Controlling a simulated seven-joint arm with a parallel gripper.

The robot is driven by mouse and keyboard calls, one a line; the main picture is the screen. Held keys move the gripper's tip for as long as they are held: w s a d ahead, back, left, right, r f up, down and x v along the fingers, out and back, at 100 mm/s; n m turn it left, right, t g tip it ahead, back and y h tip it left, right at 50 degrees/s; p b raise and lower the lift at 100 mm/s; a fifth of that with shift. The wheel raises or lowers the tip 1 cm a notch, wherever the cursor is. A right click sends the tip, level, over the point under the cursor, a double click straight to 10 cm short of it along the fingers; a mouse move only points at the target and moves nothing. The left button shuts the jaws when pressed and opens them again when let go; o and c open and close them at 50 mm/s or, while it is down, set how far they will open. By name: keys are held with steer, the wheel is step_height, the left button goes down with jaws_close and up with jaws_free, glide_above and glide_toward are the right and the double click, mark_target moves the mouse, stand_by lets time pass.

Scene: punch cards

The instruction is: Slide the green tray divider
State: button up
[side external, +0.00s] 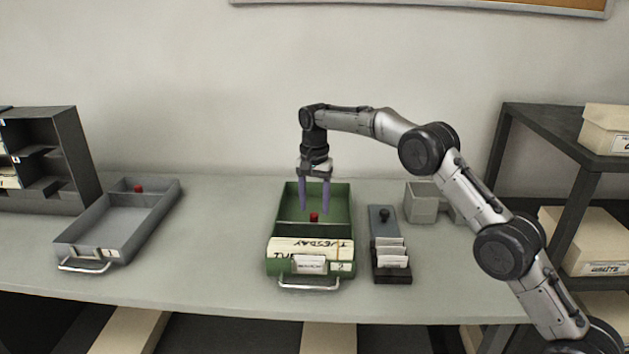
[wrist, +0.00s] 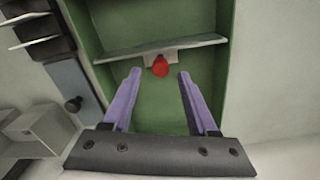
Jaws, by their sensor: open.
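The green tray (side external: 349,200) stands on the table in the middle of the side view, and its green floor fills the middle of the wrist view (wrist: 155,100). Its divider (wrist: 125,51) crosses the tray from wall to wall, with a red knob (wrist: 160,66) on it; the knob also shows in the side view (side external: 314,217). Cards labelled TUESDAY (side external: 310,247) fill the tray's front part. My gripper (side external: 314,208) points down over the tray, open and empty, its purple fingers apart. In the wrist view the fingertips (wrist: 158,73) lie on either side of the knob, not touching it.
A grey tray (side external: 90,246) with its own red knob (side external: 138,188) stands at left. A narrow card holder (side external: 391,278) with a dark knob and small grey bins (side external: 422,203) stand to the right. Bare table lies between the two trays.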

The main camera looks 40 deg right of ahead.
mark_target(314, 213)
step_height(314, 213, up, 10)
steer(key=shift+f, duration=0.15)
stand_by(0.3)
